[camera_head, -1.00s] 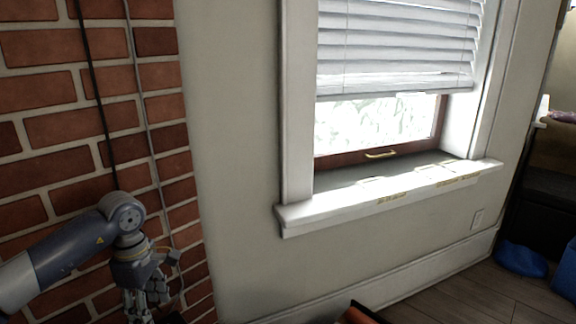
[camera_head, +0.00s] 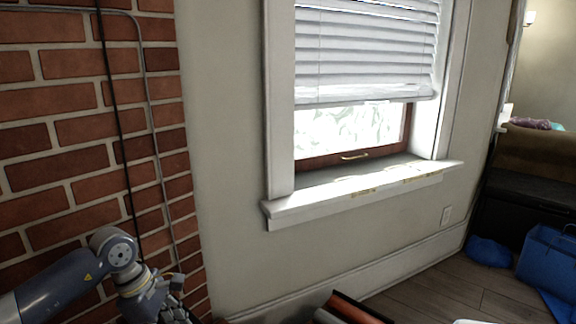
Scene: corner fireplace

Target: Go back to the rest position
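My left arm comes in at the lower left, in front of the brick wall (camera_head: 85,150). My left gripper (camera_head: 172,308) points down at the bottom edge, and its fingertips are cut off or too unclear to show whether they are open. No held object can be made out there. My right gripper is not in view.
A window with a white sill (camera_head: 365,190) and half-lowered blinds (camera_head: 365,50) is in the middle. On the wooden floor are a blue bag (camera_head: 548,258), a blue item (camera_head: 489,251) and an orange-red object (camera_head: 358,308). A dark sofa (camera_head: 530,200) stands at right.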

